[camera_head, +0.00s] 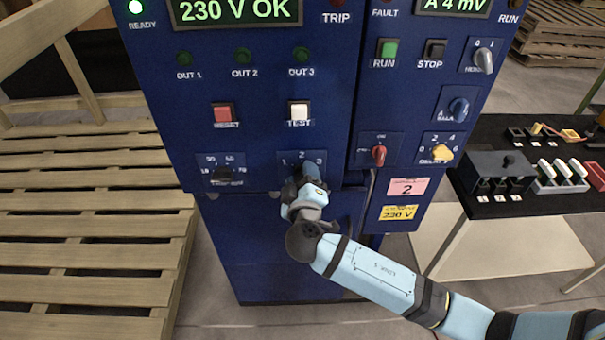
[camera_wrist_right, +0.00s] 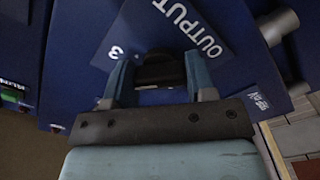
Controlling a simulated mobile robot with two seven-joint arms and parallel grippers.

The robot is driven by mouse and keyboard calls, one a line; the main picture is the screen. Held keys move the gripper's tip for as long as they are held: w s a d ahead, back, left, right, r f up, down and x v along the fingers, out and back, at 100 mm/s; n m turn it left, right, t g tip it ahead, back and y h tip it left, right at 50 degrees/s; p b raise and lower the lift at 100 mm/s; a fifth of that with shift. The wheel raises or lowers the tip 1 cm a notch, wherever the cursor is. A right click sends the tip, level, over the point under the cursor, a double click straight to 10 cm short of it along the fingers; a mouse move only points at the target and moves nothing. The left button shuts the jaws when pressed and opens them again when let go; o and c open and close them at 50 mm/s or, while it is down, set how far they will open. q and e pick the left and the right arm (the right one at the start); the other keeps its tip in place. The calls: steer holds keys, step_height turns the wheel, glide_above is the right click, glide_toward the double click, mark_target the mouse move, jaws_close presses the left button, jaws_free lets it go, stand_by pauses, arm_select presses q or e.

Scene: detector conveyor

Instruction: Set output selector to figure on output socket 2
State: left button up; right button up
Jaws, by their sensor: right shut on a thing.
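The output selector is a dark knob (camera_wrist_right: 160,70) on a blue plate marked OUTPUT (camera_wrist_right: 205,45) in the right wrist view. My right gripper (camera_wrist_right: 158,78) is shut on the knob, one finger on each side. In the head view the right gripper (camera_head: 306,178) covers most of the knob, so which figure it points to cannot be told. My left gripper is in neither view.
Left of the selector is another dark rotary knob (camera_head: 222,175). To the right are a red switch (camera_head: 379,154) and a yellow knob (camera_head: 441,153). Wooden pallets (camera_head: 90,230) lie at left, and a black table (camera_head: 500,207) with small parts stands at right.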

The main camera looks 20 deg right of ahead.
steer(key=n+p, duration=0.2)
steer(key=n, duration=0.3)
steer(key=shift+r+p, duration=0.1)
steer(key=shift+p, duration=0.3)
steer(key=shift+n+p, duration=0.5)
steer(key=shift+n, duration=0.8)
steer(key=o, duration=0.9)
steer(key=shift+o, duration=0.2)
steer(key=shift+s, duration=0.1)
